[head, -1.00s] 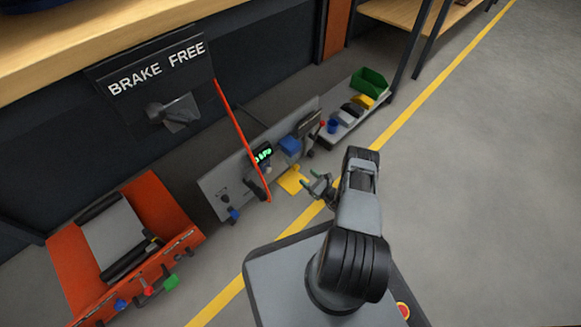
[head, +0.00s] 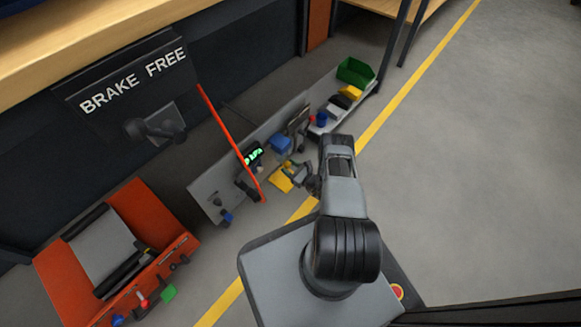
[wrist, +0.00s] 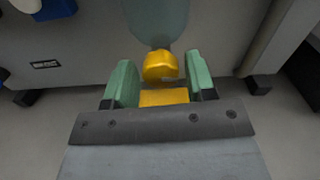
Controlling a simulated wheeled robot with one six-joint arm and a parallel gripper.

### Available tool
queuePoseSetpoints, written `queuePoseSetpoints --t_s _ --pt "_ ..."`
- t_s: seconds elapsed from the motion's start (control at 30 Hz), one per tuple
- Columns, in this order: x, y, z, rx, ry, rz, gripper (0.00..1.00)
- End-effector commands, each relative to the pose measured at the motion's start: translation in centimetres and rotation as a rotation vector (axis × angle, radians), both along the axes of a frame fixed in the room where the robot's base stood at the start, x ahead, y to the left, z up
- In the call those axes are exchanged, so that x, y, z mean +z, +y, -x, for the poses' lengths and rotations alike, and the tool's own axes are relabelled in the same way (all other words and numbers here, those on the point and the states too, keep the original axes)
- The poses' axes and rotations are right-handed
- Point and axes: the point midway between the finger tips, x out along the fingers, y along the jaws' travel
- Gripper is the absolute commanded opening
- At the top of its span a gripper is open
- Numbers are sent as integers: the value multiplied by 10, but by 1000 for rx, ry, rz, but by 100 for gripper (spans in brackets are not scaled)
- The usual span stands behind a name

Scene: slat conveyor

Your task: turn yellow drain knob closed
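In the wrist view the yellow knob (wrist: 160,66) sits at the lower end of a grey-green rounded body (wrist: 158,22). My gripper (wrist: 160,72) is open, with one green-tipped finger on each side of the knob. Narrow gaps show beside the knob, and I see no clear contact. A flat yellow piece (wrist: 163,97) lies below the knob between the fingers. In the head view my gripper (head: 302,177) is low in front of the grey panel, beside a yellow patch (head: 281,178). The knob itself cannot be made out there.
In the wrist view a grey panel (wrist: 85,45) stands behind. In the head view a red-orange rod (head: 228,137) slants across the unit. An orange frame (head: 140,205) stands left, and a low cart with a green bin (head: 356,71) stands beyond. Open floor lies right.

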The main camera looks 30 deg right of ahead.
Motion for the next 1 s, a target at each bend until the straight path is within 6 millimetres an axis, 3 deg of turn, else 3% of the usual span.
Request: queuePoseSetpoints --t_s 0.4,0.8,1.0 --pt "0 -2 1 -3 0 0 12" --pt "0 -3 1 -5 111 -242 12" --pt "0 -3 1 -6 117 -253 12"
